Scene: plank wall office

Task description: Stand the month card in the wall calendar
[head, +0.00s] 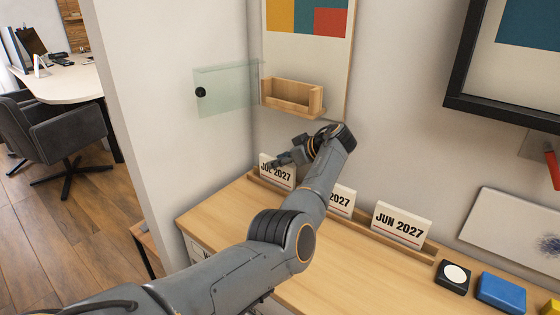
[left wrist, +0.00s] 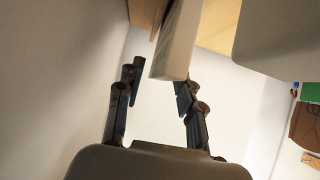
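The wall calendar hangs at the top, with an open wooden pocket (head: 292,97) at its lower edge; the pocket looks empty. White month cards stand on a wooden ledge: JUL 2027 (head: 277,173) at the left, one partly hidden behind my arm (head: 343,200), and JUN 2027 (head: 401,226) at the right. My left gripper (head: 280,160) is at the top of the JUL 2027 card, below the pocket. In the left wrist view its fingers (left wrist: 160,76) are apart, with a pale card (left wrist: 178,42) edge-on between their tips, closer to the right finger. My right gripper is out of view.
A clear glass panel (head: 226,90) with a black knob stands out left of the pocket. The wooden counter (head: 330,275) is mostly bare. A black button box (head: 453,277) and blue block (head: 500,292) are at its right. A black frame (head: 510,112) hangs upper right.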

